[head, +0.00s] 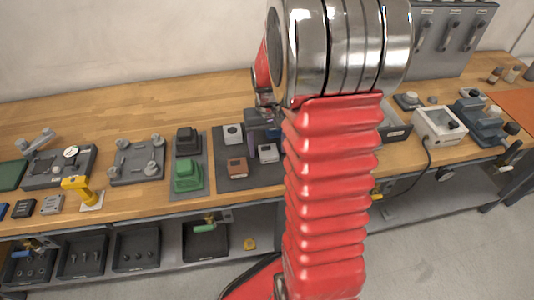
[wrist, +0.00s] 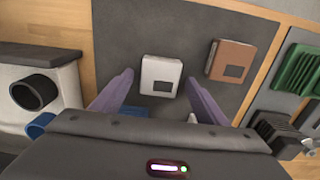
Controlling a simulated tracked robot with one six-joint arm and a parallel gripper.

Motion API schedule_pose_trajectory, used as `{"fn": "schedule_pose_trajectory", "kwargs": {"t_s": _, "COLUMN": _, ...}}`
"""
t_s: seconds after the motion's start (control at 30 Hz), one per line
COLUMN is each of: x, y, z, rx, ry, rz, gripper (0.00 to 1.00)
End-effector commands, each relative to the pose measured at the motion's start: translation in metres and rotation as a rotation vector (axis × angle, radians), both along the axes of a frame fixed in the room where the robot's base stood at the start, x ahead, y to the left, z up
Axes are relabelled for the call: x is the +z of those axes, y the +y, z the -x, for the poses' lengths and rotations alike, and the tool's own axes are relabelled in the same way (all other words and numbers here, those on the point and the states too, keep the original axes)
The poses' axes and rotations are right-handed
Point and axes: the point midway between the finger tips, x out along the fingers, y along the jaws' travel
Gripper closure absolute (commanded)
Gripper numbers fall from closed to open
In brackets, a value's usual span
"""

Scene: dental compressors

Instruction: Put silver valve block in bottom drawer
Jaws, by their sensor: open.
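The silver valve block (wrist: 161,75) lies on a dark grey mat (wrist: 130,35). In the wrist view it sits between the tips of my open purple fingers, with a gap on each side. My gripper (wrist: 158,92) holds nothing. In the head view the block (head: 267,152) lies on the mat's right part, and my gripper (head: 262,127) is just behind or above it, partly covered by my arm. I cannot make out a bottom drawer for certain. A grey open-topped box (head: 397,132) right of my arm is partly hidden.
A brown block (head: 237,167) and a light block with a dark knob (head: 233,133) share the mat. Green (head: 187,176) and black (head: 187,141) finned parts stand to the left. A white device (head: 438,125) stands at right. Black bins (head: 136,250) sit on the shelf below.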

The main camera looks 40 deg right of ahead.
Motion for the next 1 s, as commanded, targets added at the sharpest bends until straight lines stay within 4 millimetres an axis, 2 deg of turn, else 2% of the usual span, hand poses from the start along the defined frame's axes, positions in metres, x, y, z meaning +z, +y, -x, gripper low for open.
{"fn": "schedule_pose_trajectory", "kwargs": {"t_s": 0.3, "x": 0.0002, "y": 0.0001, "z": 0.0, "rx": 0.0, "ry": 0.0, "rz": 0.0, "gripper": 0.33}}
{"fn": "schedule_pose_trajectory", "kwargs": {"t_s": 1.0, "x": 0.0002, "y": 0.0004, "z": -0.0001, "rx": 0.001, "ry": 0.0, "rz": 0.0, "gripper": 0.82}}
